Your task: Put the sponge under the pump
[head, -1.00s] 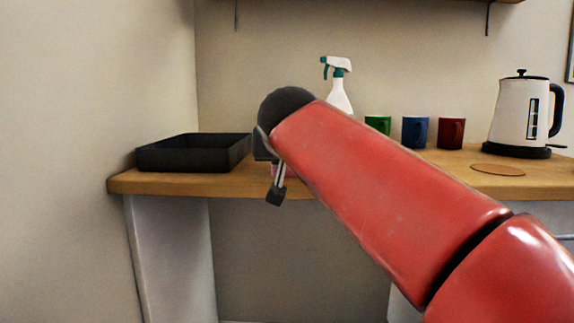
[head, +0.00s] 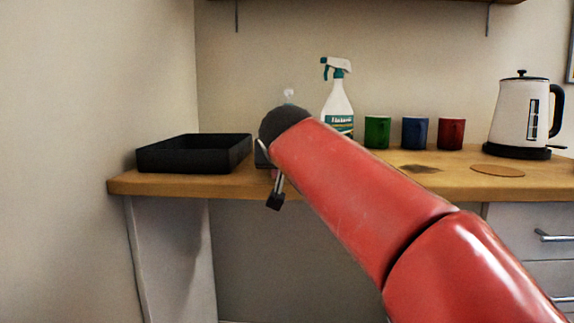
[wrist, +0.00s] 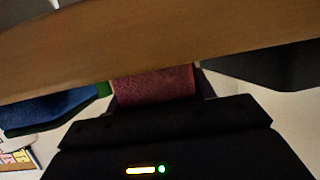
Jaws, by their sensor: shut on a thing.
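My gripper (head: 274,180) is at the front edge of the counter, mostly hidden behind my red arm. A small pink bit of the sponge (head: 275,173) shows there. In the wrist view the sponge (wrist: 153,84) is a dull red-pink block, held at the gripper's dark body. The jaws are shut on it. A small clear top (head: 289,96), possibly the pump, shows just above my dark wrist joint. The rest of it, and what lies under it, are hidden by my arm.
A black tray (head: 160,158) is at the counter's left end. A spray bottle (head: 338,105), green mug (head: 377,132), blue mug (head: 415,133), red mug (head: 451,133) and kettle (head: 517,115) stand behind. A dark patch (head: 420,169) and round coaster (head: 497,170) lie on the counter (head: 455,175).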

